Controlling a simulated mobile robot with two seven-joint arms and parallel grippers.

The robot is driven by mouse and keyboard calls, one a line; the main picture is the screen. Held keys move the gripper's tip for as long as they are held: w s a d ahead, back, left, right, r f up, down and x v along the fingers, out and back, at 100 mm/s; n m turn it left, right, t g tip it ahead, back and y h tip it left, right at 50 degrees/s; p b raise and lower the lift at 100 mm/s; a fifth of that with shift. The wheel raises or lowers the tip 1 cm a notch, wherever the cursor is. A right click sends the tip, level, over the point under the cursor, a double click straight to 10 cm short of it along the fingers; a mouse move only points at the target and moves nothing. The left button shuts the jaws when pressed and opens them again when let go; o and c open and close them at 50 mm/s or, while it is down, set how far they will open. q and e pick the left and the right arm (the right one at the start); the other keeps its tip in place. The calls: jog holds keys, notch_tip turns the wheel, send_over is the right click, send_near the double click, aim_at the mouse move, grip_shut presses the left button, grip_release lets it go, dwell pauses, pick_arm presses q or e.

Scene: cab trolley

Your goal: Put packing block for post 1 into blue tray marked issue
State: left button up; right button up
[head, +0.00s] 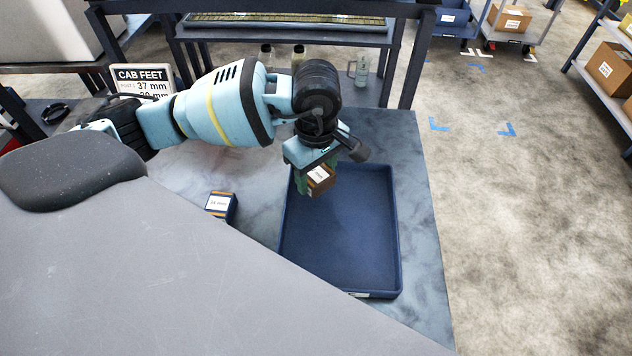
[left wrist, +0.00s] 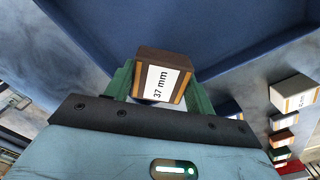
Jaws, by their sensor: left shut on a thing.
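My left gripper (head: 314,176) is shut on a brown block (head: 321,177) with a white label. In the left wrist view the label on this block (left wrist: 163,75) reads 37 mm, and the green fingers grip its sides. The blue tray (head: 345,250) lies on the table, and its floor looks empty. The gripper holds the block over the tray's far left part, apparently above the floor. A sign (head: 141,82) headed CAB FEET gives 37 mm on its first line. My right gripper is not in view.
Another labelled block (head: 221,206) stands on the table left of the tray. Several more blocks (left wrist: 293,93) show at the right of the left wrist view. Bottles and a mug (head: 359,70) stand behind. A dark rack frame (head: 415,55) rises at the table's back.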

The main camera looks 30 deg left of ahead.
aim_at(316, 185)
pick_arm(q)
jog(key=shift+f, duration=1.75)
jog(key=shift+f, duration=0.15)
jog(key=o, duration=1)
notch_tip(316, 185, up, 12)
jog(key=shift+r, duration=0.15)
